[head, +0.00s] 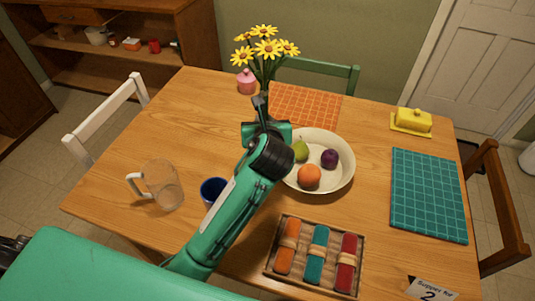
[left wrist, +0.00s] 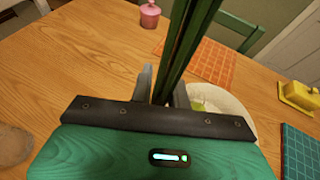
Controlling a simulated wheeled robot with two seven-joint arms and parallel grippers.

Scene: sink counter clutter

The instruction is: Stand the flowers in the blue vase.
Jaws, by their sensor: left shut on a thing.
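The bunch of yellow flowers (head: 267,48) stands upright above the table's far half in the head view. My left gripper (head: 262,104) is shut on its green stems. In the left wrist view the stems (left wrist: 188,45) rise between the fingers of this gripper (left wrist: 164,88), and the blooms are out of frame. A dark blue round vessel (head: 211,189), which looks like the blue vase, stands on the table left of my forearm. My arm hides part of it, and its inside is hard to make out. My right gripper is not in view.
A clear pitcher (head: 163,184) stands left of the blue vessel. A fruit bowl (head: 342,176) is right of my arm. A case with rolled napkins (head: 316,291), a teal mat (head: 428,194), a yellow butter dish (head: 411,122), an orange mat (head: 318,104) and a pink jar (head: 246,82) surround it.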

